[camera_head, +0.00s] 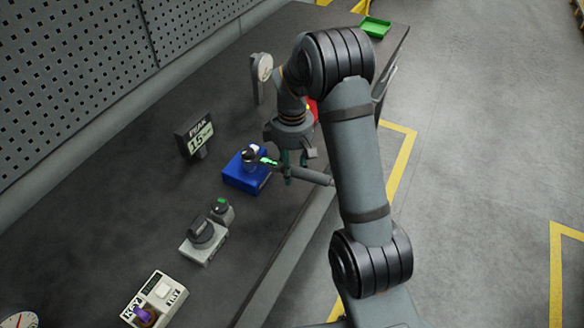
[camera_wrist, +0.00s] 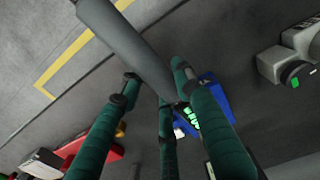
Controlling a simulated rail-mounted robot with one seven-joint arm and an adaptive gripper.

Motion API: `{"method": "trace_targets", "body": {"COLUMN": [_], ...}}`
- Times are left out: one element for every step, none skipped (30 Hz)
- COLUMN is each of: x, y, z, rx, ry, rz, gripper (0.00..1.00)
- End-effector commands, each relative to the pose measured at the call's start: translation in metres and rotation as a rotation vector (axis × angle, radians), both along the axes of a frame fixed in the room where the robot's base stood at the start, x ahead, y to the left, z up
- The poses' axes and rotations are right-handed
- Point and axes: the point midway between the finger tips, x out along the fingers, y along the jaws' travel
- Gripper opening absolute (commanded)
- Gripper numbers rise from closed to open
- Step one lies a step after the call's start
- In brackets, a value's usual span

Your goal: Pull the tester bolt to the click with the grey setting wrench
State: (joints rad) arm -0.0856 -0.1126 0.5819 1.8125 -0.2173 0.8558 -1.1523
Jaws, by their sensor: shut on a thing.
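The blue tester (camera_head: 240,178) sits on the dark bench, and it shows partly behind a finger in the wrist view (camera_wrist: 214,88). The grey setting wrench (camera_head: 315,176) reaches from above the tester to the right, towards the bench's front edge. Its thick grey handle crosses the top of the wrist view (camera_wrist: 128,45). A small lit green readout (camera_head: 268,161) shows near the tester end. My gripper (camera_head: 288,172) is shut on the wrench beside the tester. The tester bolt is hidden under the round head on top, so I cannot tell how it is seated.
A display (camera_head: 195,137) reading "PEAK" and 15 stands behind the tester. A grey knob unit (camera_head: 203,240) and a pale box (camera_head: 155,299) lie nearer. A round-headed post (camera_head: 261,70), a red thing (camera_head: 311,108) and a green tray (camera_head: 374,27) are farther off.

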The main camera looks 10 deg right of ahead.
Motion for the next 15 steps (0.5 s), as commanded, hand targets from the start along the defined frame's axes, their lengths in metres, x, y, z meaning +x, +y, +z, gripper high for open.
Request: {"method": "trace_targets", "body": {"x": [-0.001,-0.002,-0.003,-0.004,-0.005,-0.006,-0.007,-0.008,-0.009,-0.010,-0.010,-0.012,-0.012,-0.013,-0.014], "y": [0.002,0.002,0.003,0.003,0.004,0.005,0.005,0.006,0.006,0.007,0.008,0.008,0.008,0.009,0.009], "z": [0.000,0.000,0.000,-0.001,-0.001,-0.001,-0.001,0.000,0.000,0.000,0.000,0.000,0.000,0.000,0.000], "rx": [0.001,0.002,0.001,0.001,0.001,0.001,0.001,0.001,0.001,0.001,0.002,0.002,0.002,0.002,0.001], "ry": [-0.003,-0.004,-0.003,-0.003,-0.003,-0.003,-0.003,-0.003,-0.003,-0.003,-0.003,-0.003,-0.003,-0.003,-0.004], "rz": [-0.011,-0.020,-0.031,-0.038,-0.046,-0.057,-0.064,-0.072,-0.083,-0.091,-0.098,-0.109,-0.116,-0.122,-0.130], "gripper": [0.00,0.00,0.00,0.00,0.00,0.00,0.00,0.00,0.00,0.00,0.00,0.00,0.00,0.00,0.00]}}
